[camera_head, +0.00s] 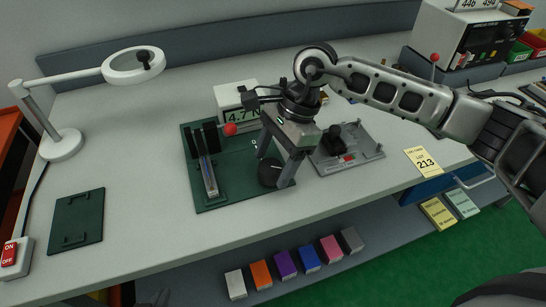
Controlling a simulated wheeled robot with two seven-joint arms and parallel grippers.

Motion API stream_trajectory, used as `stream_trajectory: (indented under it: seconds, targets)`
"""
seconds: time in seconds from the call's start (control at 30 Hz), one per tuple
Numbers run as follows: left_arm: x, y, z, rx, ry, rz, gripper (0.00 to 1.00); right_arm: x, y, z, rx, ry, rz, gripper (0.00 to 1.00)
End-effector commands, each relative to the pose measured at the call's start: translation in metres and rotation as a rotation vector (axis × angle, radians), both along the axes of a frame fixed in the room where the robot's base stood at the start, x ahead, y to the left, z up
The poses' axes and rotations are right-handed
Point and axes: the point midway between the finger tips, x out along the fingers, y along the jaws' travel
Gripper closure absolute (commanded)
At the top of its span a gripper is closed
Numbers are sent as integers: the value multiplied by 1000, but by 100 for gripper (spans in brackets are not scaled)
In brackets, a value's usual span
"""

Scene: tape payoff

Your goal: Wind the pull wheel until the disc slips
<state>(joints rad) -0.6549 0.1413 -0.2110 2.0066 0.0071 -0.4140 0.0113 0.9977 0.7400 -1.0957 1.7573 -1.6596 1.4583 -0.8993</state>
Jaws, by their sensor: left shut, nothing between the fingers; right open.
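A green base plate (240,194) on the bench carries the rig: a black upright bracket (193,142), a pale scale strip (209,178), a red ball knob (230,129) and a dark round wheel-like part (269,174). My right gripper (274,167) points down over that dark part, open, with its fingers on either side; contact cannot be told. A white readout box (226,98) behind shows about 4.7 N, partly hidden by my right arm. I cannot single out the disc. My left gripper (155,298) shows only partly at the bottom edge, shut and empty.
A grey tray (371,150) with a black part stands right of the base plate. A small green plate (76,219) lies at left below a ring lamp (133,66). A switch box (14,258) sits at the left edge. Bare bench lies between the two green plates.

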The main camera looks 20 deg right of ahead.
Motion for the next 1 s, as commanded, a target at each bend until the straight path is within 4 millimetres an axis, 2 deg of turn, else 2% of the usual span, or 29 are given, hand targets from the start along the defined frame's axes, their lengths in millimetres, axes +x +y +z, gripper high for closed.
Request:
stream_trajectory:
  seconds: [0.37, 0.53, 0.8, 1.0]
  targets:
    - [2, 1, 2, 1, -5, 2, 100, -1, 3, -6, 0, -1, 0, 33]
    - [2, 1, 1, 1, -3, 2, 100, -1, 2, -6, 0, -1, 0, 77]
    - [-2, 1, -3, 1, 4, 3, 100, -1, 2, -6, 0, -1, -12, 77]
    - [-3, 1, -10, -1, 7, 2, 100, -1, 2, -8, -1, -2, -83, 77]
